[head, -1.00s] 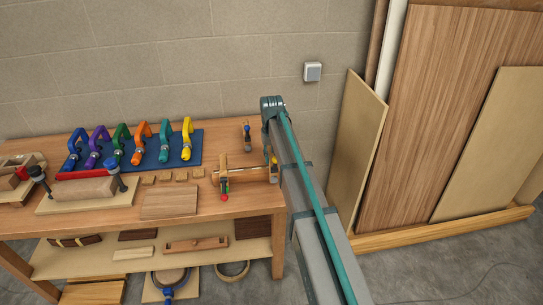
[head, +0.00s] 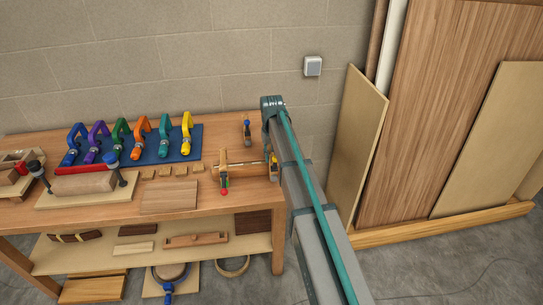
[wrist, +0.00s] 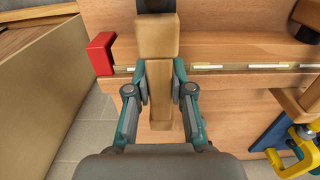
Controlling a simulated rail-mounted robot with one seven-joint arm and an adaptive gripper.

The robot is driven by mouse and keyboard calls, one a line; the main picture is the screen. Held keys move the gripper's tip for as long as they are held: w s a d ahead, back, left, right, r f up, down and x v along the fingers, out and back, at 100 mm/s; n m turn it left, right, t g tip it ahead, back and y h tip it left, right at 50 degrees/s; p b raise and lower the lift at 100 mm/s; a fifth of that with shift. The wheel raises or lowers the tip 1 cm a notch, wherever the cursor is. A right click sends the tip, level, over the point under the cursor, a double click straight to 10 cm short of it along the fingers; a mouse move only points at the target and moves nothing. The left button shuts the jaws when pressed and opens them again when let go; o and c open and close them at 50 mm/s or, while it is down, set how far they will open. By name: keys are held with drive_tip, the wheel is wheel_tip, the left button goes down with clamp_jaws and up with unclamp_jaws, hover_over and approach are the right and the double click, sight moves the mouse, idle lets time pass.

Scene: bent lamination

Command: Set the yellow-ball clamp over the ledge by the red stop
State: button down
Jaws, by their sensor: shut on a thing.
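My gripper (wrist: 160,88) is shut on a wooden-jawed clamp (wrist: 159,100), and I look down on it in the wrist view. One wooden jaw is between my fingers. A second wooden block (wrist: 157,36) and a dark end show beyond it. The ledge (wrist: 232,67), with pale strips along it, runs across behind the fingers. The jaws line up across it, but I cannot tell whether they touch it. The red stop (wrist: 101,53) is left of the clamp with a gap between. In the head view a yellow part of the clamp (head: 274,162) shows beside my arm.
A red-ball clamp (head: 224,178) stands at the left end of the wooden form. Another clamp (head: 247,129) stands behind it. Several coloured clamps lie on a blue mat (head: 198,148); the yellow one (wrist: 292,160) shows lower right. Plywood sheets (head: 357,150) lean right of the bench.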

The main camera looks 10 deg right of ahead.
drive_tip(key=shift+f, duration=0.2)
idle(0.7)
drive_tip(key=c, duration=0.9)
unclamp_jaws()
drive_tip(key=shift+c, duration=0.2)
wheel_tip(320, 180, up, 12)
drive_tip(key=shift+r, duration=0.1)
drive_tip(key=shift+r+p, duration=2.05)
drive_tip(key=shift+r, duration=0.85)
drive_tip(key=shift+r, duration=0.1)
